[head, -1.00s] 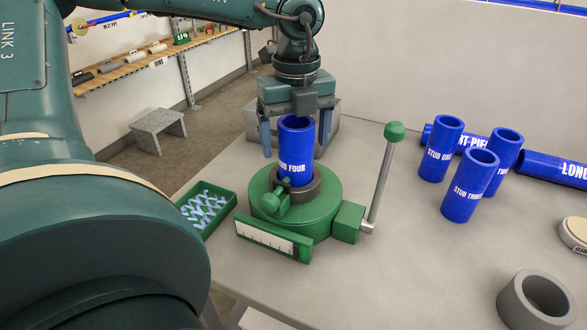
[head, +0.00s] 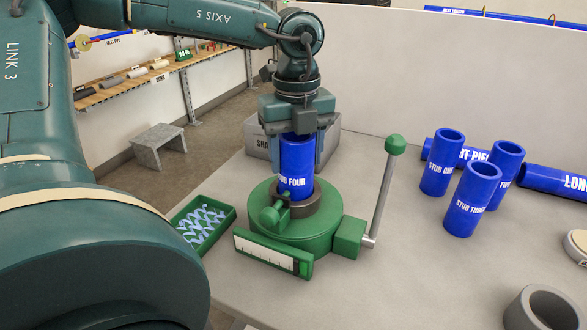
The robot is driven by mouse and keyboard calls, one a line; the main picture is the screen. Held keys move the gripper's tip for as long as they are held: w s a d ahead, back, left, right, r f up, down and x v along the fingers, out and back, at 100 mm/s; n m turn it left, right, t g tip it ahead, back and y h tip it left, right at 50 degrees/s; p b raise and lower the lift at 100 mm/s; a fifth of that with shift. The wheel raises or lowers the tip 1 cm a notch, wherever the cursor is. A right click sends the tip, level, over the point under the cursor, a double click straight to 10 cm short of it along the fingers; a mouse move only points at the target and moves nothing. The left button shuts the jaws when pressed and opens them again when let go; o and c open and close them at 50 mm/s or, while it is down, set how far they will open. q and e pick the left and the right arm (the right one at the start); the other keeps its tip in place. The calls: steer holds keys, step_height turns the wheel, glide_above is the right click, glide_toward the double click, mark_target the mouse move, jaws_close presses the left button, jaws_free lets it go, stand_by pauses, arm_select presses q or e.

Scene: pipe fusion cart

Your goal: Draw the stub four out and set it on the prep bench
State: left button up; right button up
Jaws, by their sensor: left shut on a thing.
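The stub four (head: 296,165) is a blue pipe piece with white lettering. It stands upright in the grey collar of the round green clamp (head: 325,228) on the grey prep bench (head: 400,290). My left gripper (head: 297,160) comes down from above, with its fingers on either side of the stub, shut on its upper part. The stub's lower end is hidden inside the collar. My right gripper is not in view.
A lever with a green knob (head: 395,145) rises right of the clamp. A green tray (head: 203,222) lies to its left, a grey box (head: 258,140) behind. Stub one (head: 441,165), stub three (head: 470,205) and another stub stand at right. A grey ring (head: 545,308) is front right.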

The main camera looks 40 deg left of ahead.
arm_select(q)
steer(key=c, duration=0.4)
steer(key=shift+r, duration=0.15)
steer(key=shift+r+p, duration=0.5)
steer(key=shift+r, duration=0.35)
steer(key=shift+r+p, duration=0.85)
steer(key=shift+r, duration=0.8)
steer(key=shift+r+p, duration=0.45)
steer(key=shift+r, duration=0.45)
